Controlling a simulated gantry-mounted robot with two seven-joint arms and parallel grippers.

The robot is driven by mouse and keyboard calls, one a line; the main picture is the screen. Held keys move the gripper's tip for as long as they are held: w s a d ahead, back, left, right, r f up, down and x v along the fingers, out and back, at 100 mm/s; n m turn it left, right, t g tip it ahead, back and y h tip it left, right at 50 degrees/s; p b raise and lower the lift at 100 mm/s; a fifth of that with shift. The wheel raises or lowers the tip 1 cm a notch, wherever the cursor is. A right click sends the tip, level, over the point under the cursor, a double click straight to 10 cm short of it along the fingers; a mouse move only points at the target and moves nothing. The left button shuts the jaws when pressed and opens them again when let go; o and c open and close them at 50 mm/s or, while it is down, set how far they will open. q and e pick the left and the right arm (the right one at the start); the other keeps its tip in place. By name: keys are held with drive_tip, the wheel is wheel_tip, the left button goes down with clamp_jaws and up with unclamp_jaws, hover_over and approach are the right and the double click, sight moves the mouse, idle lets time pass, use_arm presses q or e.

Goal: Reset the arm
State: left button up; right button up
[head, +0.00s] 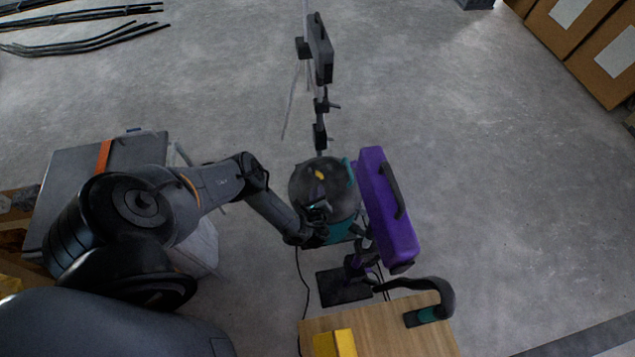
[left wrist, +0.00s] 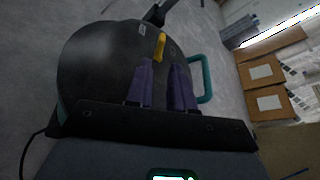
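My left arm comes in from the left in the head view. Its gripper (head: 318,212) is over a round, dark, domed container with a teal lower part (head: 340,231) and a yellow tab on top. In the left wrist view the gripper's two purple fingers (left wrist: 163,75) stand apart with nothing between them. The dark dome (left wrist: 95,65), its yellow tab and a teal handle (left wrist: 206,78) lie beyond the fingers. I cannot tell whether the gripper touches the dome. My right gripper is in neither view.
A purple panel with a black handle (head: 375,190) stands just right of the domed container. A grey panel on a thin stand (head: 318,48) is behind. A wooden table (head: 390,338) in front bears a yellow block (head: 335,343) and a black-and-teal curved tool (head: 430,314). Cardboard boxes (head: 580,45) are at upper right.

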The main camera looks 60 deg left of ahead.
use_arm(q)
drive_tip(key=shift+s+d+r, duration=0.2)
drive_tip(key=shift+s+d, duration=0.1)
drive_tip(key=shift+d, duration=0.25)
